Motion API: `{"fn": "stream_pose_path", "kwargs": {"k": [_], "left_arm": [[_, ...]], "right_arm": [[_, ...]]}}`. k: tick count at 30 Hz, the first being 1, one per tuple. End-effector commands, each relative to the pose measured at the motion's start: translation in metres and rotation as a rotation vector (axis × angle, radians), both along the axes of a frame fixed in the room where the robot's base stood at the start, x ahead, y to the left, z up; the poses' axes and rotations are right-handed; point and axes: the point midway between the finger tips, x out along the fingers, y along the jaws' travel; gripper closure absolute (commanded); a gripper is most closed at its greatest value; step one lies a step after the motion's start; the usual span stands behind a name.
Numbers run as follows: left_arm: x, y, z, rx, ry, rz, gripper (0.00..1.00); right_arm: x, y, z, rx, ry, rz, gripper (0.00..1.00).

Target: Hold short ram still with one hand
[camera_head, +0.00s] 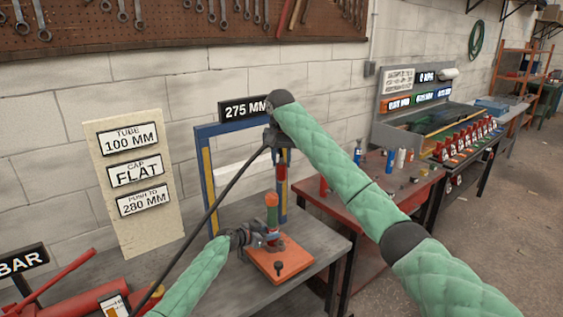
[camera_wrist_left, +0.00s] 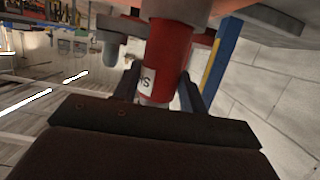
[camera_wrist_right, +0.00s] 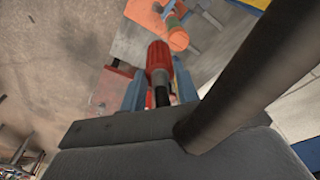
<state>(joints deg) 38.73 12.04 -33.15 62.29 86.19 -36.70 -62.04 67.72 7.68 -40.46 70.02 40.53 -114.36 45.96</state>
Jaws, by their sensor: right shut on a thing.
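The short ram (camera_head: 272,215) stands upright on an orange base plate (camera_head: 295,261), with an orange top, green middle and red lower part. In the left wrist view its red body (camera_wrist_left: 168,50) carries a partly hidden label. My left gripper (camera_head: 264,239) is open around the lower red part, one finger on each side; whether the fingers touch it is unclear. My right gripper (camera_head: 280,140) is above the ram, shut on a red and black piece (camera_wrist_right: 158,62) pointing down. A long black rod or hose (camera_head: 205,222) runs from the right gripper to the lower left.
A blue and yellow frame (camera_head: 207,185) stands behind the ram. A red pump-like tool (camera_head: 62,285) lies at the lower left of the grey bench (camera_head: 225,290). A sign board (camera_head: 137,190) leans on the wall. A red table (camera_head: 375,225) with small bottles is at the right.

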Motion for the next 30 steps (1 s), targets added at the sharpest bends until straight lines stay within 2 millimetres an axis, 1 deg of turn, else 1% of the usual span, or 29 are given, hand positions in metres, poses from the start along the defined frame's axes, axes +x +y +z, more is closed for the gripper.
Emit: {"fn": "stream_pose_path", "kwargs": {"k": [1,3,14,17,20,27,30], "left_arm": [[0.000,0.000,-0.001,0.001,0.001,0.000,0.48],[0.000,0.000,-0.001,0.001,0.001,0.000,0.34],[-0.002,0.003,0.001,0.001,-0.001,0.001,0.34],[-0.006,0.011,0.003,0.000,0.000,0.002,0.34],[-0.016,0.023,0.007,0.002,-0.001,0.000,0.34],[-0.042,0.059,0.020,0.002,0.000,0.001,0.34],[-0.051,0.071,0.026,0.001,0.000,0.000,0.34]], "right_arm": [[0.000,0.000,0.000,0.000,0.000,0.000,0.96],[0.000,0.000,0.000,0.000,0.000,0.000,0.96],[0.000,0.000,0.000,0.000,0.000,0.000,0.96],[0.000,0.000,0.000,0.000,0.000,0.000,0.96],[0.000,0.000,0.000,0.000,0.000,0.000,0.96],[0.000,0.000,0.000,0.000,0.000,0.000,0.96],[0.000,0.000,0.000,0.000,0.000,0.000,0.96]]}}
